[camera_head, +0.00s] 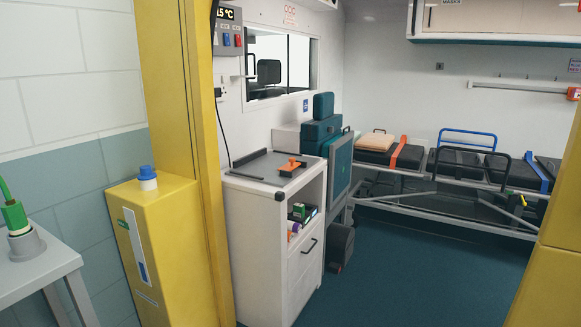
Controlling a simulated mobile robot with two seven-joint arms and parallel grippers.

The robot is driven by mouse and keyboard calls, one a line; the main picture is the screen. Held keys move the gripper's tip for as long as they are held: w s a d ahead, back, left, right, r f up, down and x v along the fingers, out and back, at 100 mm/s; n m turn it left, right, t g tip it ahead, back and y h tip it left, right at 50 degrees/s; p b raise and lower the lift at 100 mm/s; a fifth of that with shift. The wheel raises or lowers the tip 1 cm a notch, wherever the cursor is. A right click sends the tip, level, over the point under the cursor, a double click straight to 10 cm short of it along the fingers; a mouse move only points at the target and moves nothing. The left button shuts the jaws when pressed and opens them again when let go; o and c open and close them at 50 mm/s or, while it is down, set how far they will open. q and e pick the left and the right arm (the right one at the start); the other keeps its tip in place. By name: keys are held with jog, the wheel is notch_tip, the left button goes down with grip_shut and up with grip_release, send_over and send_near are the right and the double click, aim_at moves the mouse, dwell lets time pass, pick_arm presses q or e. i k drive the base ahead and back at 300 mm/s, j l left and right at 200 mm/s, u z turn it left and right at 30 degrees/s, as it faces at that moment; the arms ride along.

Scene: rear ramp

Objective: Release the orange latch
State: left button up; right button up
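An orange piece (291,164) with a dark body below it sits on the grey top tray of the white cabinet (258,205), inside the vehicle. It looks like a latch, but it is too small to tell whether it is fastened. A separate orange strap (399,152) crosses the dark stretcher (455,167) at the back. Neither of my grippers is in view.
A yellow post (181,110) and a yellow box with a blue cap (148,178) stand at the left. A green item (15,215) stands on a grey table at the far left. A teal seat (322,125) is behind the cabinet. The teal floor (410,275) is clear.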

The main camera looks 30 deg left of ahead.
aim_at(289, 166)
jog(key=i+j, duration=0.2)
jog(key=i+j+z, duration=0.1)
jog(key=j, duration=0.35)
jog(key=i+j, duration=0.2)
jog(key=i+j+z, duration=0.15)
jog(key=j, duration=0.3)
jog(key=i+j, duration=0.2)
jog(key=j, duration=0.15)
jog(key=i+j+z, duration=0.1)
jog(key=j, duration=0.25)
jog(key=i+j, duration=0.2)
jog(key=j, duration=0.15)
jog(key=i+j+z, duration=0.1)
jog(key=j, duration=0.25)
